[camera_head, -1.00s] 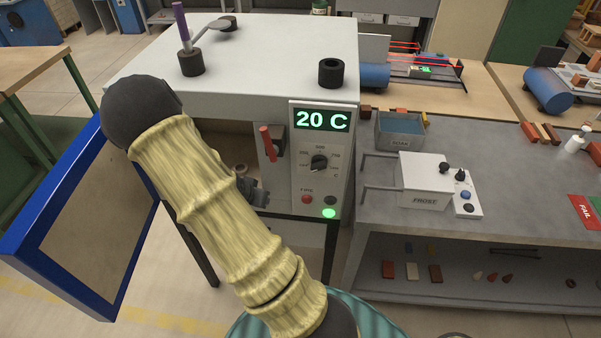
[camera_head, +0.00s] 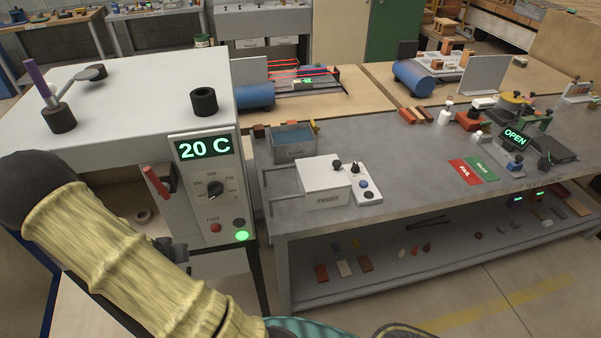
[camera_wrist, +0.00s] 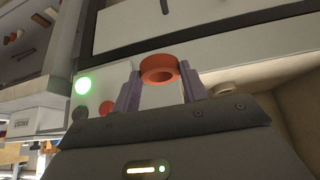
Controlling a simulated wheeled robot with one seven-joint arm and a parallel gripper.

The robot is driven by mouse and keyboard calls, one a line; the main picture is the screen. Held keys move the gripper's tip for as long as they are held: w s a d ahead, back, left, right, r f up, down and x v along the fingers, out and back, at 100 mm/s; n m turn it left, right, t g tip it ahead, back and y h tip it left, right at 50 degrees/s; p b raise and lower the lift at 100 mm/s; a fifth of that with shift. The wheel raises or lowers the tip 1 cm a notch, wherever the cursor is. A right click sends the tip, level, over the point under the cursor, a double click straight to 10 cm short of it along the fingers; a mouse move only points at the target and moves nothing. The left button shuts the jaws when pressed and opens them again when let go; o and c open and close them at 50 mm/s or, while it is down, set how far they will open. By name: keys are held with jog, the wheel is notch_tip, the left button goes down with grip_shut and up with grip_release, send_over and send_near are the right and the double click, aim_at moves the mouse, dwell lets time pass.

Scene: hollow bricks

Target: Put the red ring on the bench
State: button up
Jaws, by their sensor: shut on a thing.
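The red ring (camera_wrist: 160,68) is in the wrist view, held between the two purple fingers of my gripper (camera_wrist: 160,88). In the head view my gripper (camera_head: 172,250) is mostly hidden behind my arm, beside the furnace front and below its red-handled lever. The ring cannot be seen there. The grey bench (camera_head: 410,185) stands to the right of the furnace, apart from my gripper. Its top has a bare stretch between the white FROST box and the red and green cards.
The furnace (camera_head: 215,190) reads 20 C, and its chamber is open. A pale ring (camera_head: 143,215) lies inside. On the bench are a SOAK tub (camera_head: 293,145), the FROST box (camera_head: 325,180), a red card (camera_head: 465,171) and a green card (camera_head: 482,167). Several small pieces lie on the lower shelf.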

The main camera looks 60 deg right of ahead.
jog(key=s+a+f+n+t+y, duration=0.2)
jog(key=a+f+n+y, duration=0.3)
jog(key=a+f+n, duration=0.6)
jog(key=a+f, duration=0.5)
jog(key=f, duration=0.4)
jog(key=shift+a+f+t, duration=0.35)
jog(key=shift+a+t, duration=0.05)
jog(key=shift+w, duration=0.1)
